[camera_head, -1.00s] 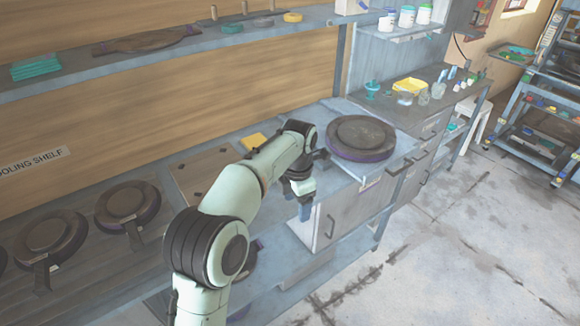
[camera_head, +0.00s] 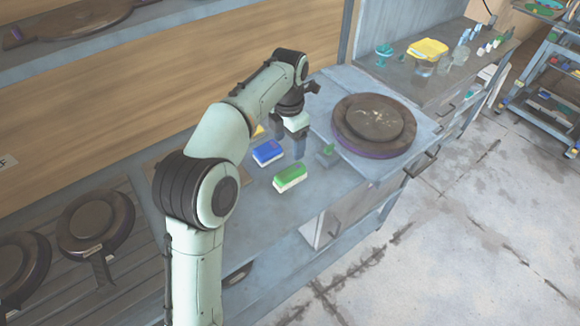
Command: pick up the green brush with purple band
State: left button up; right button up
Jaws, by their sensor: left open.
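A green brush (camera_head: 290,177) with a pale lower side lies on the grey bench top, in front of my left gripper. I cannot make out a purple band on it. A blue brush (camera_head: 268,153) with a pale lower side lies behind it to the left. My left gripper (camera_head: 300,150) points down above the bench, beyond the green brush and to the right of the blue one. It is open, and I see nothing between its fingers. My right gripper is not in view.
A yellow item (camera_head: 258,132) is partly hidden behind my left arm. A small green-topped item (camera_head: 327,152) stands right of the gripper, beside the round dark plate (camera_head: 375,125). Round plates (camera_head: 95,222) rest on the slatted bench at left. The front bench edge is near the green brush.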

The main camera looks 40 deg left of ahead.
pick_arm(q)
jog(key=b, duration=0.2)
send_over(287, 172)
jog(key=f, duration=0.7)
jog(key=shift+w+d+f, duration=0.1)
jog(key=shift+w+d, duration=0.05)
jog(key=shift+d, duration=0.05)
jog(key=f, duration=0.5)
jog(key=shift+s+a+f, duration=0.1)
jog(key=shift+s+f, duration=0.1)
jog(key=shift+f, duration=0.15)
jog(key=c, duration=1.1)
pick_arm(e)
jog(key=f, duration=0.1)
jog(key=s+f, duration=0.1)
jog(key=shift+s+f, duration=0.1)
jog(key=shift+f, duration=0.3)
